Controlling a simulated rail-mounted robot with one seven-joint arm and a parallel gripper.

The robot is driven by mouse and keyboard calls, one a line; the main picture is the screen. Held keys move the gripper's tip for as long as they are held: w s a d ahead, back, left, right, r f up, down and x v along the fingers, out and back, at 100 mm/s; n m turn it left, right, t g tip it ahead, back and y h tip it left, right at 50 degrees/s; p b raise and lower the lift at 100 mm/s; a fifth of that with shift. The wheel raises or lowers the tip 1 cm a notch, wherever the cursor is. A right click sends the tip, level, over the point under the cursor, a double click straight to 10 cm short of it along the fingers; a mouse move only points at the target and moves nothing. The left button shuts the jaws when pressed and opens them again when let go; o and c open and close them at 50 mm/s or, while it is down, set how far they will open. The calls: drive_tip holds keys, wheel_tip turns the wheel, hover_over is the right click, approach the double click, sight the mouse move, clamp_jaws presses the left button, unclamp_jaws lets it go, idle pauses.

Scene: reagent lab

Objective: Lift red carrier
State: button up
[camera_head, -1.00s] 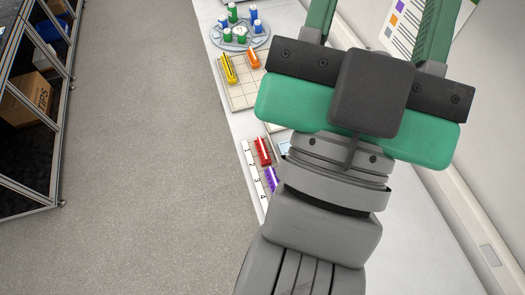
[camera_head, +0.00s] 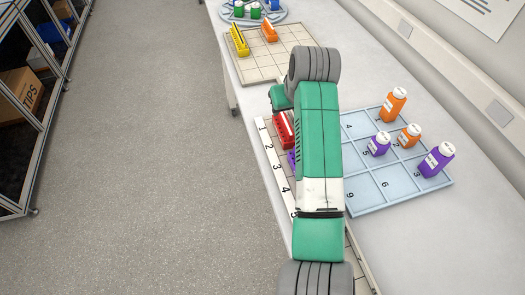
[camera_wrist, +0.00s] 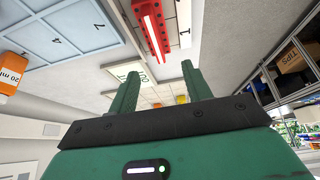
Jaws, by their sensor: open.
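The red carrier (camera_head: 284,130) lies in the numbered rack near the left edge of the bench, partly hidden by my arm. In the wrist view the red carrier (camera_wrist: 152,28), with a pale strip along it, is at the top centre. My gripper (camera_wrist: 157,72) is open, with its two green fingers apart and nothing between them. The carrier shows beyond the fingertips, apart from them. In the head view my arm hides the fingers.
A purple carrier (camera_head: 291,160) sits beside the red one. A blue-grey tray (camera_head: 365,193) with orange and purple bottles is to the right. A grid board (camera_head: 262,66) with a yellow carrier (camera_head: 239,40) and an orange carrier (camera_head: 268,32) lies farther back. The strip (camera_head: 275,155) shows numbers.

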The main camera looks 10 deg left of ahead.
sight(287, 124)
drive_tip(key=f, duration=0.3)
drive_tip(key=shift+s+d+f+g+b, duration=0.2)
drive_tip(key=shift+d+g+b, duration=0.1)
drive_tip(key=shift+g, duration=0.1)
drive_tip(key=shift+s+f, duration=0.1)
drive_tip(key=x, duration=0.2)
drive_tip(key=shift+f+b, duration=0.3)
drive_tip(key=shift+b, duration=0.05)
drive_tip(key=b+x, duration=0.1)
drive_tip(key=x, duration=0.1)
drive_tip(key=b+x, duration=0.2)
drive_tip(key=x, duration=0.1)
drive_tip(key=shift+w, duration=0.35)
drive_tip(key=c, duration=0.8)
wheel_tip(287, 124, up, 10)
drive_tip(key=p, duration=0.3)
drive_tip(key=shift+r+p, duration=0.1)
drive_tip(key=shift+p, duration=0.2)
